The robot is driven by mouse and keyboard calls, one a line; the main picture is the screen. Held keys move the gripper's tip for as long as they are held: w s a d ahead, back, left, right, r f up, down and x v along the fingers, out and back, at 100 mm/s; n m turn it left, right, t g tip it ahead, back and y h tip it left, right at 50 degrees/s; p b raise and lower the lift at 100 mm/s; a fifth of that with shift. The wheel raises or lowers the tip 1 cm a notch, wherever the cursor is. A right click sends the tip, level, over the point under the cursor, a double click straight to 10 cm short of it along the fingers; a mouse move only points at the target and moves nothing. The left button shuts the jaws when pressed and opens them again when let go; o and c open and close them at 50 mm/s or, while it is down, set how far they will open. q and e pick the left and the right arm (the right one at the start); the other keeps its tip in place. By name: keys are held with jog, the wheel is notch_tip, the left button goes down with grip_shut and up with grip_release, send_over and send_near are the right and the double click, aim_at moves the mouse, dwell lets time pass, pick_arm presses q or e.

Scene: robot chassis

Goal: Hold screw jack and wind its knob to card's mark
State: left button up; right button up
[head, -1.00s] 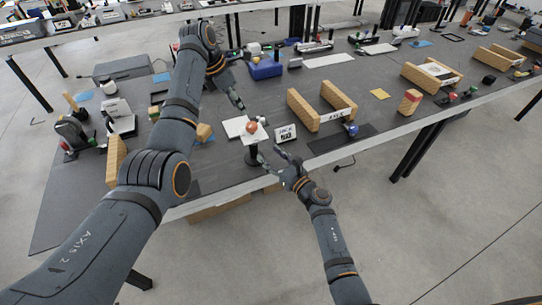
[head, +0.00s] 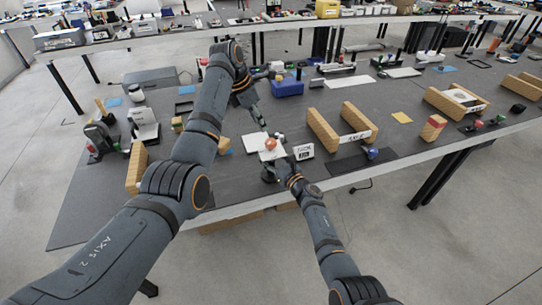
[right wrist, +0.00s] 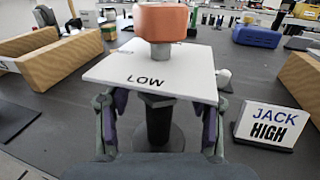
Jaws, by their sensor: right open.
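The screw jack has a white top plate (right wrist: 150,78) marked LOW, with an orange block (right wrist: 161,22) on it and a black column (right wrist: 158,122) below. In the head view its plate (head: 253,142) and the orange block (head: 270,143) show near the table's front edge. My right gripper (right wrist: 158,112) is open, its fingers on either side of the column under the plate; contact is unclear. My left gripper (head: 261,122) hangs just behind the jack; its jaws are too small to read. A pale rounded piece (right wrist: 224,76), perhaps the knob, shows beside the plate. The card (right wrist: 270,124) reads JACK HIGH.
The card (head: 303,151) stands close right of the jack. Wooden rails (head: 322,131) with an AXLE card (head: 355,136) lie further right. Wooden blocks (head: 137,167) lie left. The table's front edge is close.

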grip_shut()
dwell(0.3)
dwell(1.0)
